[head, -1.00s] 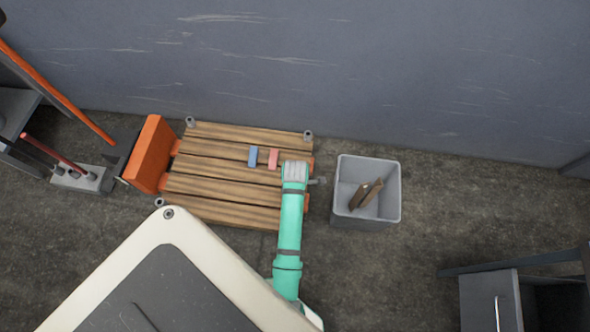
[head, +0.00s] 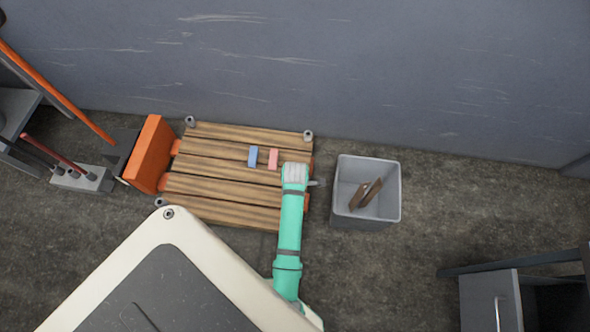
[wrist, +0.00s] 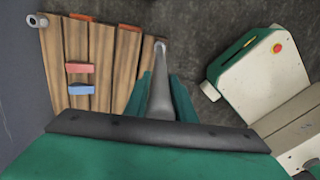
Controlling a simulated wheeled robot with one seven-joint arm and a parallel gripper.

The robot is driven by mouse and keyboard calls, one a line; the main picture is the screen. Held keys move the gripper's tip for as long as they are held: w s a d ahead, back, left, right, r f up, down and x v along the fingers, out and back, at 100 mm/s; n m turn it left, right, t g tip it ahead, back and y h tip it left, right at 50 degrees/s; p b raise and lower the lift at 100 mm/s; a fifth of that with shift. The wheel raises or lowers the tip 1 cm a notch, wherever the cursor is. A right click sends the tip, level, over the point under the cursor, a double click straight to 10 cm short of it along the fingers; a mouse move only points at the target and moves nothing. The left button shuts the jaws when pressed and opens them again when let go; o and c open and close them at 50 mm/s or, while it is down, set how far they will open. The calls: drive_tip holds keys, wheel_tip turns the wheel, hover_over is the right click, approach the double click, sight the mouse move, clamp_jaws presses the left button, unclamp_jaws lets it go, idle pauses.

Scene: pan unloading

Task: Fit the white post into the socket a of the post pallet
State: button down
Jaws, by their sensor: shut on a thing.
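The post pallet (head: 230,207) is a slatted wooden pallet lying on the floor, with grey ring-like sockets at its visible corners. One socket (head: 308,134) is at the far right, one (head: 190,121) at the far left and one (head: 159,202) at the near left. I cannot tell which is socket a. My gripper (head: 295,172) is over the pallet's right side, hiding part of it.
A blue block (head: 253,157) and a pink block (head: 273,159) lie on the slats. A grey bin (head: 393,190) with brown pieces stands right of the pallet. An orange panel (head: 152,153) rises at its left end. A wall runs behind. Bare floor lies right of the bin.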

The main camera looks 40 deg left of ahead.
drive_tip(key=c, duration=1.4)
unclamp_jaws()
wheel_tip(320, 180, up, 11)
drive_tip(key=shift+f, duration=0.15)
